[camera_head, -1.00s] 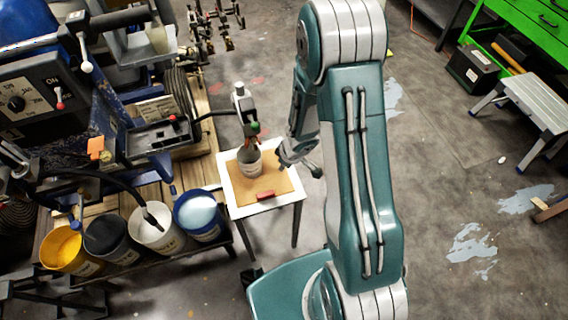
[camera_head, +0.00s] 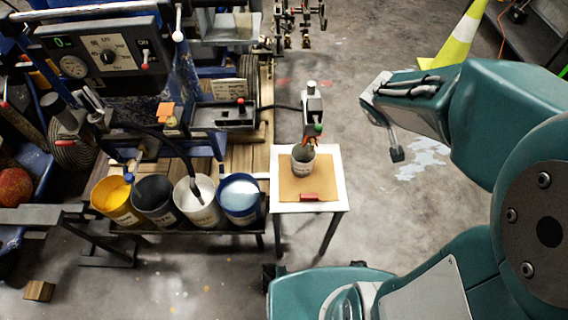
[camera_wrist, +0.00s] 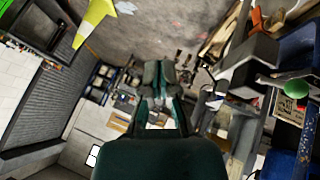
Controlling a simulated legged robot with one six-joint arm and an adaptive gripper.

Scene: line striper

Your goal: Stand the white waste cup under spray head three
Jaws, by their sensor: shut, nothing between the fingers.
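The white waste cup (camera_head: 303,162) stands upright on the brown board of a small white-topped table (camera_head: 338,178). A spray head (camera_head: 312,108) with an orange and green tip hangs right over it. The tip overlaps the cup's mouth in the picture, so I cannot tell if it touches. No number shows on the head. My gripper (camera_head: 396,152) is to the right of the table, apart from the cup and empty. In the wrist view my gripper (camera_wrist: 160,74) looks shut, with no cup in front of it.
Yellow (camera_head: 116,200), black (camera_head: 156,201), white (camera_head: 197,203) and blue (camera_head: 239,199) paint buckets stand left of the table. A red block (camera_head: 309,197) lies on the board's near edge. A control panel (camera_head: 103,55) is at upper left. A traffic cone (camera_head: 460,38) stands behind my arm.

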